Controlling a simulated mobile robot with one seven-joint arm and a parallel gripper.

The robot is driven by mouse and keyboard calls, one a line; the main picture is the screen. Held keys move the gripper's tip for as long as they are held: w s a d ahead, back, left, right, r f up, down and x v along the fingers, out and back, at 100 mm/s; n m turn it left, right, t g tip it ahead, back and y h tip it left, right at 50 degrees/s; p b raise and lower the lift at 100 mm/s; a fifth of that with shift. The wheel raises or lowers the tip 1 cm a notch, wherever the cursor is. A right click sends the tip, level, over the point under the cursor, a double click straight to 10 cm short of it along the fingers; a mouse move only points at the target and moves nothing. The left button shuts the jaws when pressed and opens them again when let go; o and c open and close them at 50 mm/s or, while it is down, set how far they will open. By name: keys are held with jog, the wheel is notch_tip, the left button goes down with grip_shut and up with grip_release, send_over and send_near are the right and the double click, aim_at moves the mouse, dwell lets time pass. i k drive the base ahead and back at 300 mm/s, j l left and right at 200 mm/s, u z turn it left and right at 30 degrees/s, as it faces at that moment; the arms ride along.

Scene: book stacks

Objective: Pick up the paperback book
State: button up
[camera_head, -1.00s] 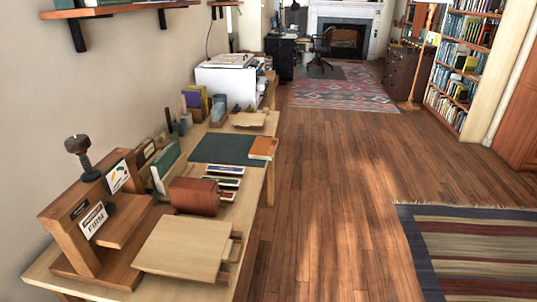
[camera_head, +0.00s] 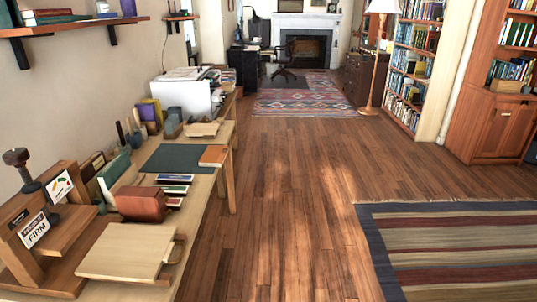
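A flat orange-brown book (camera_head: 214,155) lies at the right edge of the long wooden table, by the dark green mat (camera_head: 175,158). It looks like a paperback, but I cannot tell for sure. Other books stand upright on the table: a green one (camera_head: 114,175) near the front and a yellow and purple pair (camera_head: 150,112) farther back. My gripper is not in view.
The wooden table (camera_head: 203,200) runs along the left wall. A wooden press (camera_head: 45,235), a pale board (camera_head: 128,250), a reddish-brown block (camera_head: 140,203) and a white printer (camera_head: 188,92) crowd it. The wood floor (camera_head: 285,190) to its right is clear, with a striped rug (camera_head: 455,245) beyond.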

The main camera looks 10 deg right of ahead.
aim_at(214, 156)
jog(key=z, duration=1.35)
jog(key=i+z, duration=0.25)
jog(key=i, duration=0.15)
jog(key=i+j+z, duration=0.25)
jog(key=i+j, duration=0.15)
jog(key=i, duration=0.25)
jog(key=i+j, duration=0.15)
jog(key=i, duration=0.25)
jog(key=i+j, duration=0.15)
jog(key=i, duration=0.25)
jog(key=i+u, duration=0.15)
jog(key=i, duration=1.05)
jog(key=i+u, duration=0.1)
jog(key=u, duration=2.4)
jog(key=i+j+u, duration=0.15)
jog(key=i, duration=0.35)
